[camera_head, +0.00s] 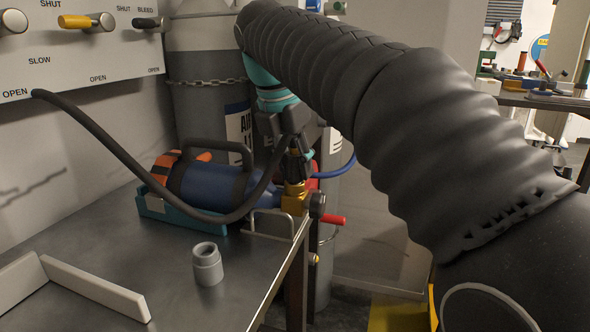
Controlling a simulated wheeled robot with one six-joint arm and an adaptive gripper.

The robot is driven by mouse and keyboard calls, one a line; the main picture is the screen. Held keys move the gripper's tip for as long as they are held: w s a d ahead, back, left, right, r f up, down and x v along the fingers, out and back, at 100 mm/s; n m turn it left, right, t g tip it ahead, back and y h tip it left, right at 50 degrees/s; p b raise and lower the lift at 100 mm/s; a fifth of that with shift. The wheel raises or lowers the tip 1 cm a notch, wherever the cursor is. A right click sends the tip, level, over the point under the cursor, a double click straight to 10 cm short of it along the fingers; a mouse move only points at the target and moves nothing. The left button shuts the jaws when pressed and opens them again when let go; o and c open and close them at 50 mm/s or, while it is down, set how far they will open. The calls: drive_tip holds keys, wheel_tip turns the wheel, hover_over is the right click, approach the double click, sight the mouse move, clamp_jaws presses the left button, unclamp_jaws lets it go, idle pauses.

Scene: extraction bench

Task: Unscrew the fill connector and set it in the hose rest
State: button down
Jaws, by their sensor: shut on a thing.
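My gripper (293,150) points down at the right end of the bench, shut on the fill connector (294,176) at the end of the black hose (125,162). The gripper hides much of the connector. The connector is directly above the brass valve (294,204) of a blue cylinder (205,187). They look touching, but I cannot tell whether the thread is engaged. A grey, hollow, upright cup (208,266), likely the hose rest, stands empty on the bench, nearer and to the left of the valve.
The cylinder lies in a teal cradle (178,212). A red-handled tap (333,220) sticks out past the bench edge. The hose loops from the wall panel (80,45) across the cylinder. A low white rail (95,290) lies at front left. Bare metal bench (120,240) surrounds the cup.

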drive_tip(key=n+y, duration=0.1)
drive_tip(key=n, duration=0.4)
drive_tip(key=shift+t, duration=0.4)
drive_tip(key=n, duration=0.2)
drive_tip(key=n+y, duration=0.1)
drive_tip(key=n, duration=0.1)
drive_tip(key=shift+n+y, duration=0.3)
drive_tip(key=c, duration=0.7)
unclamp_jaws()
